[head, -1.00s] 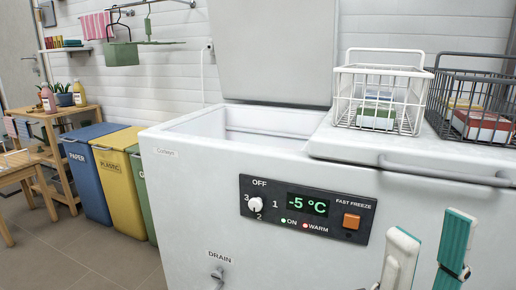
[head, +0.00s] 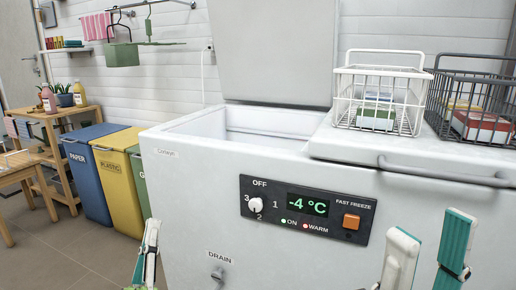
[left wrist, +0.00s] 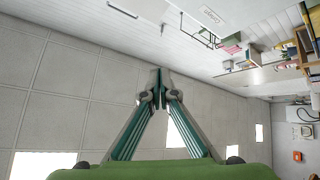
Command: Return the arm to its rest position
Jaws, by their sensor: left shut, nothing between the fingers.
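My left gripper (head: 151,228) shows at the lower left of the head view, in front of the freezer's left front corner and the green bin. In the left wrist view its fingers (left wrist: 159,94) meet at the tips with nothing between them. My right gripper (head: 430,225) shows at the lower right of the head view, with its two white and teal fingers apart. It is in front of the freezer's front face, and nothing shows between the fingers.
A white chest freezer (head: 190,200) with its left lid (head: 270,50) raised fills the middle. Its display (head: 307,205) reads -4 °C. A white wire basket (head: 380,90) and a dark one (head: 470,105) stand on top. Blue (head: 88,175) and yellow (head: 120,185) bins stand left.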

